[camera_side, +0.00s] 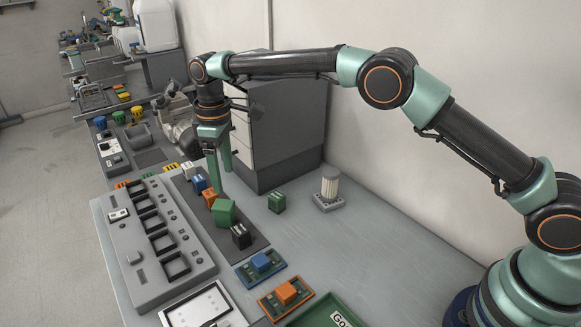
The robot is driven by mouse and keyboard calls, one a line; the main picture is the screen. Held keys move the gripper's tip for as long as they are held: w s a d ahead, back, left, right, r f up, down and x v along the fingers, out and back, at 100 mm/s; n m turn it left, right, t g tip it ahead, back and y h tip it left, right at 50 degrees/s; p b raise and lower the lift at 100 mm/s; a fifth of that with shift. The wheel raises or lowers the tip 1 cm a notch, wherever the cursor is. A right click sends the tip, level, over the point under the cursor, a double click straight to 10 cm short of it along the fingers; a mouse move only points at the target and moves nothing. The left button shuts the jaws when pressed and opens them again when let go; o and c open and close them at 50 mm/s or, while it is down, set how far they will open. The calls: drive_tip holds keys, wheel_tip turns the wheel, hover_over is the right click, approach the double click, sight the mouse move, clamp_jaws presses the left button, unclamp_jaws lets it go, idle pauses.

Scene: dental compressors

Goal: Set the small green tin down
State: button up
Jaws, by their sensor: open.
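Two green block-like pieces are in view, and neither is clearly a tin. The smaller one (277,202), with pale marks on top, stands upright on the grey bench, right of the dark strip. The larger green block (224,213) sits in a row on the dark strip. My gripper (218,176) points down above the row, with its fingers apart and nothing seen between them. It is left of the smaller green piece and apart from it. Its tips are close to the orange and larger green blocks; I cannot tell whether they touch.
On the dark strip (258,246) are blue (199,184), orange (210,198) and black (241,237) blocks. A grey slotted panel (190,262) lies left. A ribbed white cylinder (329,188) stands right. Blue and orange pieces on small trays and a green tray (335,312) are in front.

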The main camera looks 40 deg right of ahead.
drive_tip(key=s+d+r+m+t, duration=0.1)
drive_tip(key=s+d+r+m, duration=0.1)
drive_tip(key=s+d+r, duration=0.35)
drive_tip(key=s+d+r+m+t, duration=0.2)
drive_tip(key=d+r, duration=0.5)
drive_tip(key=r, duration=0.2)
drive_tip(key=s+d+f+m+t, duration=0.1)
drive_tip(key=s+d, duration=0.3)
drive_tip(key=s, duration=0.4)
drive_tip(key=s+d+f+m+t, duration=0.1)
drive_tip(key=s+d+m, duration=0.3)
drive_tip(key=s, duration=0.5)
drive_tip(key=shift+d+f+t, duration=0.3)
drive_tip(key=shift+d+f, duration=0.05)
drive_tip(key=shift+d, duration=0.25)
